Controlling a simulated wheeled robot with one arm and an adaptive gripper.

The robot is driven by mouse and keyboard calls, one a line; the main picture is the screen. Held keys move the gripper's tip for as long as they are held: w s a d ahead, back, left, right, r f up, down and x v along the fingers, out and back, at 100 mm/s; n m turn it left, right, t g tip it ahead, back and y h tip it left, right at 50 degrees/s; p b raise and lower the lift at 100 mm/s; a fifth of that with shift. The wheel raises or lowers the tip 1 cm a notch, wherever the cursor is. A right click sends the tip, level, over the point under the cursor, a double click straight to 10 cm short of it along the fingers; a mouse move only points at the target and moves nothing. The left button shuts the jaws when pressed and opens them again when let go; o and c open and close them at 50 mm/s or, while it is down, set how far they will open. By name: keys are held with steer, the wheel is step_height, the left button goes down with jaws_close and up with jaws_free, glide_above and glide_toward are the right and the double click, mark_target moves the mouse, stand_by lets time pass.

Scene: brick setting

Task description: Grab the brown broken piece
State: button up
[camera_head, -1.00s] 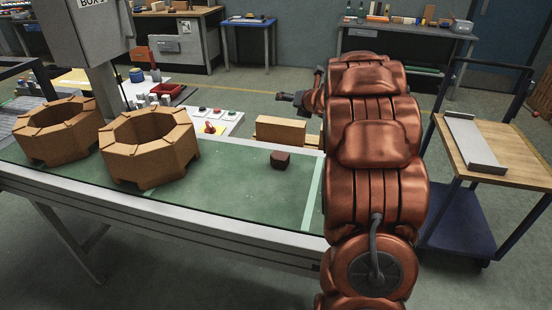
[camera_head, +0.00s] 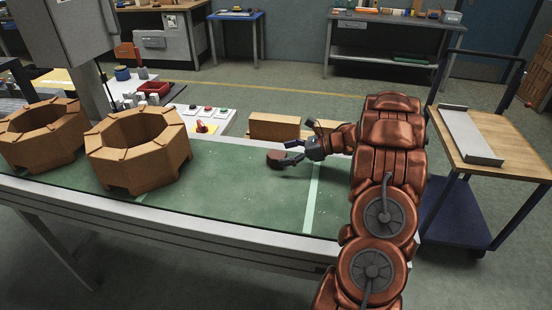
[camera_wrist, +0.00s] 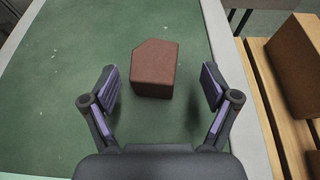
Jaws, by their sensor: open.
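The brown broken piece (camera_head: 274,158) lies on the green conveyor belt (camera_head: 230,195), near its far edge. In the wrist view it is a dark brown block (camera_wrist: 154,68) with one cut corner, lying ahead of and between my fingers. My gripper (camera_head: 289,153) reaches in from the right, low over the belt, right beside the piece. In the wrist view my gripper (camera_wrist: 160,88) is open, with a finger on each side and a gap between each finger and the piece. It holds nothing.
Two octagonal brown brick rings (camera_head: 138,150) (camera_head: 41,134) stand on the belt at the left. A tan brick (camera_head: 273,127) lies beyond the belt's far edge; a brown block (camera_wrist: 300,62) shows on wooden slats in the wrist view. The belt around the piece is clear.

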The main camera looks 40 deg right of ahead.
mark_target(278, 154)
steer(key=x, duration=0.1)
steer(key=p+x, duration=0.1)
steer(key=x, duration=0.1)
steer(key=p+x, duration=0.1)
steer(key=x, duration=0.1)
steer(key=shift+a+r, duration=0.3)
steer(key=shift+w+a+f, duration=0.2)
steer(key=shift+c, duration=0.4)
steer(key=c, duration=1.2)
steer(key=shift+c, duration=0.2)
